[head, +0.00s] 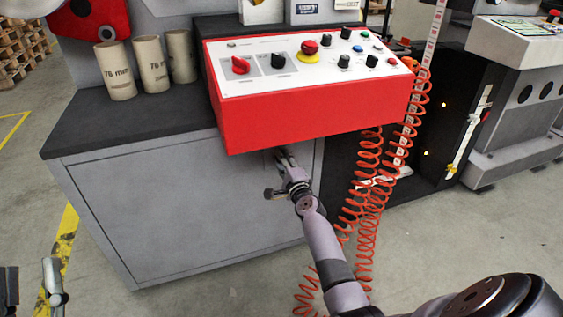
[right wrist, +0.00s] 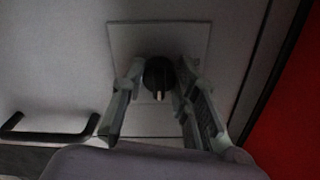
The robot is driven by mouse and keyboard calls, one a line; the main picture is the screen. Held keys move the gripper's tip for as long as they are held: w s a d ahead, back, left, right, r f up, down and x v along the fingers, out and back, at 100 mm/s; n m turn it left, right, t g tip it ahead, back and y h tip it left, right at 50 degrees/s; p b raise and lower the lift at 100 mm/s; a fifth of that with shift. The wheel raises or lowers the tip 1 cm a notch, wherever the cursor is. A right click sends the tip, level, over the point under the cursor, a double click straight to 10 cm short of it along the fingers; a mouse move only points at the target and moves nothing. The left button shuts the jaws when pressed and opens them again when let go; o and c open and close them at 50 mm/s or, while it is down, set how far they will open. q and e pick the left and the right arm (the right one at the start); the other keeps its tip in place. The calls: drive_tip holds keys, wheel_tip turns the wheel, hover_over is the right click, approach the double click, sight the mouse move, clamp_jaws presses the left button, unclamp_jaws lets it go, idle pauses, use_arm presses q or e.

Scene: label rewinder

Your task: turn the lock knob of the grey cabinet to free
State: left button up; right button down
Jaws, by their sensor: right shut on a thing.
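The grey cabinet (head: 190,200) stands under the red control box in the head view. Its lock knob (right wrist: 157,72) is small, round and black, on a square light plate (right wrist: 125,45) in the right wrist view. A pale mark on the knob points down in that view. My right gripper (right wrist: 158,82) is shut on the knob, with one finger on each side. In the head view my right gripper (head: 283,165) is at the cabinet front just below the box, and the knob is hidden there. My left gripper (head: 32,275) shows only partly at the bottom left, fingers apart and empty.
The red control box (head: 310,112) overhangs close above my right gripper. Orange coiled cables (head: 370,190) hang just right of my right arm. A black handle (right wrist: 50,134) is at the left in the wrist view. Cardboard cores (head: 152,65) stand on the cabinet top.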

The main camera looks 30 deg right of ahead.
drive_tip(key=c, duration=1.2)
unclamp_jaws()
drive_tip(key=shift+c, duration=0.2)
drive_tip(key=shift+s, duration=0.1)
drive_tip(key=v, duration=1.2)
